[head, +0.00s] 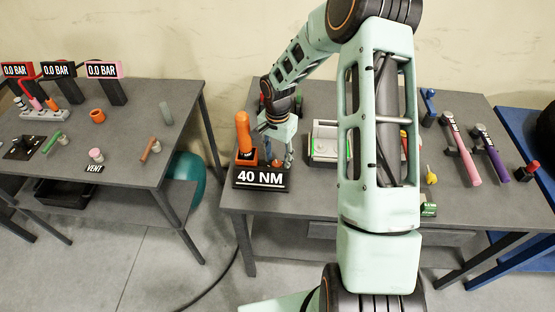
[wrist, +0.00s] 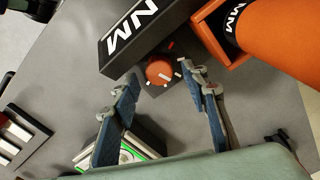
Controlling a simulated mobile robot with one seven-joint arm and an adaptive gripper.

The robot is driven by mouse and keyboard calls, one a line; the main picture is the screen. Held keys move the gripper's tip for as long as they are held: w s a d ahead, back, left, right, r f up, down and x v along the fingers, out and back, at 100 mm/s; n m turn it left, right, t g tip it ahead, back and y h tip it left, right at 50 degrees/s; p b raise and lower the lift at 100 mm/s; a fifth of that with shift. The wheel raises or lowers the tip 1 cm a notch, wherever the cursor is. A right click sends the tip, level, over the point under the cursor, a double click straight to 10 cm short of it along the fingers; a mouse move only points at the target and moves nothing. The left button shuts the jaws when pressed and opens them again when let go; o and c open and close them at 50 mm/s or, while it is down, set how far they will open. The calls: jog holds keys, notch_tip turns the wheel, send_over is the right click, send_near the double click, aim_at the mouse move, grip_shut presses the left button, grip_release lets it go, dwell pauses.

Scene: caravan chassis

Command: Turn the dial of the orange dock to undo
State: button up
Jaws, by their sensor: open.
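The orange dock (head: 246,158) stands at the left end of the right-hand table, with an orange tool (head: 243,131) upright in it. A black sign reading 40 NM (head: 262,178) is in front. In the wrist view the dock (wrist: 208,34) is at the upper right, beside the sign (wrist: 140,30). The dial (wrist: 159,71) is a round orange knob with a white pointer line on a dark base with white and red marks. My gripper (wrist: 160,80) is open and empty, its fingertips on either side of the dial in the picture, apparently above it. It points down beside the dock in the head view (head: 277,158).
A grey case (head: 325,130) with green edging stands right of my gripper. Pink (head: 462,155) and purple (head: 492,155) handled tools lie farther right. The left table (head: 120,135) holds gauges and small parts; a gap separates the tables.

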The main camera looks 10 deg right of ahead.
jog(key=shift+f, duration=0.85)
jog(key=shift+c, duration=0.2)
grip_shut()
